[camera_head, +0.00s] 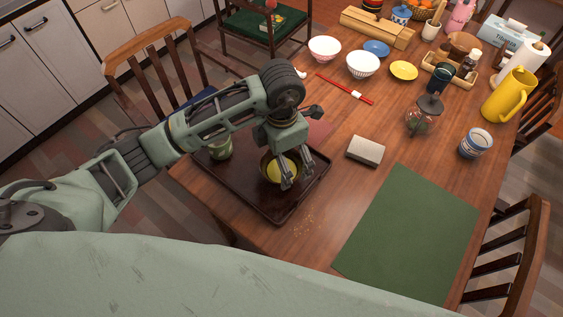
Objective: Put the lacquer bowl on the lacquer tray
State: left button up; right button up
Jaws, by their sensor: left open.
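The lacquer bowl (272,168), dark outside with a yellow-gold inside, sits within the dark lacquer tray (276,211), toward its right side. My left gripper (295,180) is open and points down at the bowl's right side. Its fingers overlap the bowl's right rim in the picture; I cannot tell whether they touch it. The gripper hides part of the bowl's far and right edge. My right gripper is out of view.
A green cup (220,148) stands at the tray's far left, partly behind my arm. A grey block (365,151) and a green mat (411,235) lie to the right.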

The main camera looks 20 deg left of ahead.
pick_arm(q)
notch_tip(320, 180, up, 9)
dwell(0.3)
